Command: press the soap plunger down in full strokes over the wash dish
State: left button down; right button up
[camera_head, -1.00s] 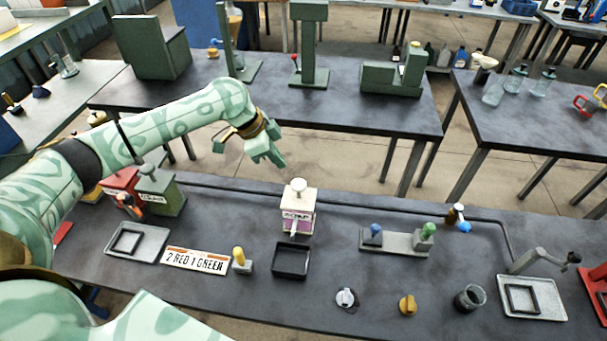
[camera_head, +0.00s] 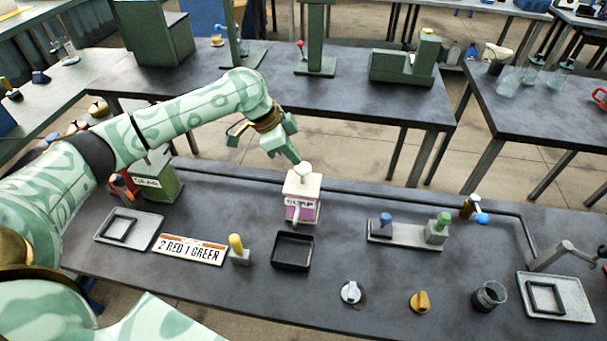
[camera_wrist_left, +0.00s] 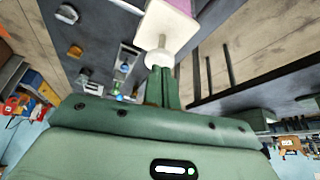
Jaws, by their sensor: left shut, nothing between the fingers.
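The soap dispenser (camera_head: 302,208) stands upright on the near dark table, with a cream top, a pink-and-white SOAP label and a spout toward me. Its pale round plunger (camera_head: 304,171) is raised on top. The black square wash dish (camera_head: 293,252) lies just in front of the dispenser and looks empty. My left gripper (camera_head: 295,159) is shut and empty, its fingertips at the upper left edge of the plunger. In the left wrist view the fingertips (camera_wrist_left: 165,72) are right by the plunger knob (camera_wrist_left: 159,58); I cannot tell whether they touch. My right gripper is not in view.
A 2 RED 1 GREEN sign (camera_head: 190,249) and a yellow-topped plunger (camera_head: 237,248) stand left of the dish. A grey rack with blue and green knobs (camera_head: 408,233) stands to the right. A green GEAR box (camera_head: 158,180) is below my left arm.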

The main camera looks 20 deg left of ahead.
pick_arm(q)
jog(key=shift+w+d+f+b, duration=0.1)
jog(key=shift+d+f+b, duration=0.15)
jog(key=shift+f+b, duration=0.25)
jog(key=shift+f, duration=1.65)
jog(key=shift+a+r, duration=0.2)
jog(key=shift+r, duration=0.05)
jog(key=a+p, duration=0.1)
jog(key=s+a+p, duration=0.1)
jog(key=p, duration=0.1)
jog(key=shift+s+a+r, duration=0.15)
jog(key=shift+s+r, duration=0.15)
jog(key=shift+r, duration=0.05)
